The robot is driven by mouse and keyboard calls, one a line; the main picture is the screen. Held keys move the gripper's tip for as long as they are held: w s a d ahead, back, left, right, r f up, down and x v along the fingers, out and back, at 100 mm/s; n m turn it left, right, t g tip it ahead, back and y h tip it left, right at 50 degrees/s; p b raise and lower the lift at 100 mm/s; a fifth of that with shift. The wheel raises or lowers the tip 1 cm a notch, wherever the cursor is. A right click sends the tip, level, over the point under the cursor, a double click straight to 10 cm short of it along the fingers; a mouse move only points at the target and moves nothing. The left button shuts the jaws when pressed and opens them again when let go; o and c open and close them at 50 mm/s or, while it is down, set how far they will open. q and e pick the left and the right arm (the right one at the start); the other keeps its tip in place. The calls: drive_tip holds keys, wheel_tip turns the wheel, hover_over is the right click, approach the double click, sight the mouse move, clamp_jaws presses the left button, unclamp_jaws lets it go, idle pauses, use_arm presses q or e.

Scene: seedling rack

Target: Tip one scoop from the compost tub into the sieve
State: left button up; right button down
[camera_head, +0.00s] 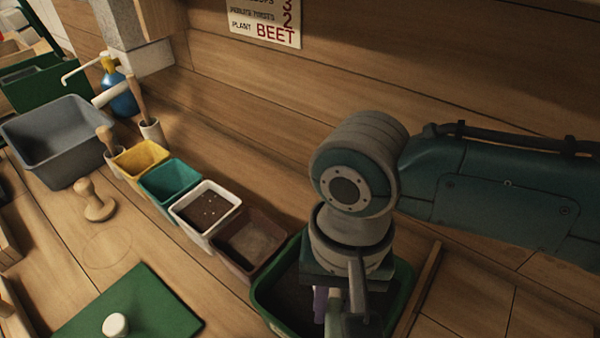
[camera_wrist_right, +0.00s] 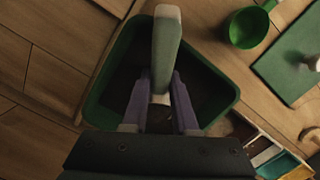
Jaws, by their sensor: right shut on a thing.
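The compost tub is a deep green tub (camera_head: 262,302) at the bottom right of the head view, with dark compost inside. It also fills the middle of the right wrist view (camera_wrist_right: 228,92). My right gripper (camera_head: 338,312) points down into the tub. Its purple fingers (camera_wrist_right: 160,105) are shut on a pale grey-green handle (camera_wrist_right: 166,50), which looks like the scoop's. The scoop's bowl is hidden, so I cannot tell whether it holds compost. I cannot make out the sieve for sure. My left gripper is not in view.
Brown, white (camera_head: 207,210), teal (camera_head: 170,184) and yellow (camera_head: 141,158) pots line up left of the tub. A green round cup (camera_wrist_right: 248,28) stands near a green mat (camera_head: 135,305) bearing a white knob. A grey bin (camera_head: 62,140) and blue bottle (camera_head: 118,97) stand farther left.

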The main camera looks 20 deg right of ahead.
sight(335, 315)
drive_tip(key=shift+s+a+r+t+h+p, duration=0.2)
drive_tip(key=shift+s+r+t+h+p, duration=0.1)
drive_tip(key=shift+t+p, duration=0.8)
drive_tip(key=shift+t+h, duration=0.4)
drive_tip(key=shift+t, duration=0.3)
drive_tip(key=p+v, duration=0.4)
drive_tip(key=p, duration=0.2)
drive_tip(key=shift+s, duration=0.15)
drive_tip(key=shift+t+h, duration=0.4)
drive_tip(key=shift+t, duration=0.5)
drive_tip(key=p+v, duration=0.5)
drive_tip(key=shift+w+d+r, duration=0.1)
drive_tip(key=shift+w+r, duration=0.1)
drive_tip(key=shift+w, duration=0.05)
drive_tip(key=c, duration=1.2)
unclamp_jaws()
drive_tip(key=shift+c, duration=0.2)
clamp_jaws()
